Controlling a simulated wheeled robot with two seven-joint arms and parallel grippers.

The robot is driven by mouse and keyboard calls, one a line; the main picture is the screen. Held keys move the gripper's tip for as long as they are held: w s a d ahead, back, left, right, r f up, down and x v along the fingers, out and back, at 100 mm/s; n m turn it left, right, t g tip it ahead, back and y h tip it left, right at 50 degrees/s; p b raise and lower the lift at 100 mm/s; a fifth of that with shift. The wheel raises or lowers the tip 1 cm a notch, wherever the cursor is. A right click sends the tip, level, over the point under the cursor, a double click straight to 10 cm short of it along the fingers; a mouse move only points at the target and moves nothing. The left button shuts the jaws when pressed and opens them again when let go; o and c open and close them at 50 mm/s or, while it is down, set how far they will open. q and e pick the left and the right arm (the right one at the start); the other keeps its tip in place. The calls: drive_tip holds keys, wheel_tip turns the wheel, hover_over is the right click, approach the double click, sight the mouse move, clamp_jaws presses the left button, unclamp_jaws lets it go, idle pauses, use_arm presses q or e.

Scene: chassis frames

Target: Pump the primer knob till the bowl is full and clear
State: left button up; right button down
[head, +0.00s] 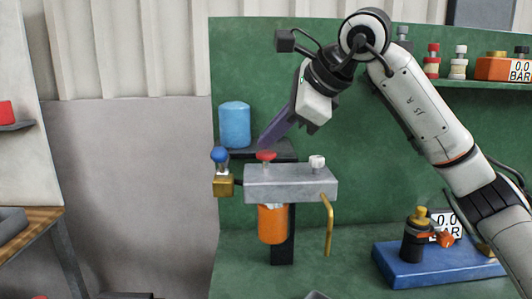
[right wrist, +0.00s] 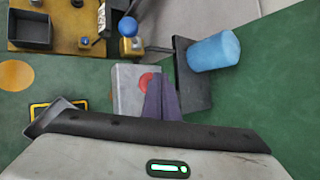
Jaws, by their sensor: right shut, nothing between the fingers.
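The filter head (head: 290,183) is a grey block on a dark post against the green panel. A red knob (head: 265,156) sits on its top left, and a white knob (head: 317,161) on its top right. An orange bowl (head: 272,224) hangs below; its contents cannot be made out. A blue ball-topped lever (head: 219,155) stands on a brass valve (head: 223,186) at the block's left. My right gripper (head: 264,147) is shut and empty, its fingertips at the red knob, touching or just above it. The right wrist view shows the fingers beside the red knob (right wrist: 146,82). My left gripper is not in view.
A blue cylinder (head: 235,124) stands on a dark shelf (head: 270,148) behind the block. A brass pipe (head: 328,225) hangs at its right. A blue base (head: 430,266) with a black and orange device and gauge stands lower right. A shelf upper right holds several fittings.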

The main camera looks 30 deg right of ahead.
sight(271, 153)
drive_tip(key=shift+f+b, duration=0.75)
drive_tip(key=shift+f, duration=0.35)
idle(0.7)
drive_tip(key=shift+r, duration=0.1)
drive_tip(key=shift+r+p, duration=1.35)
drive_tip(key=shift+r, duration=0.05)
wheel_tip(271, 153, up, 5)
drive_tip(key=p, duration=0.5)
drive_tip(key=shift+r, duration=0.1)
idle(0.4)
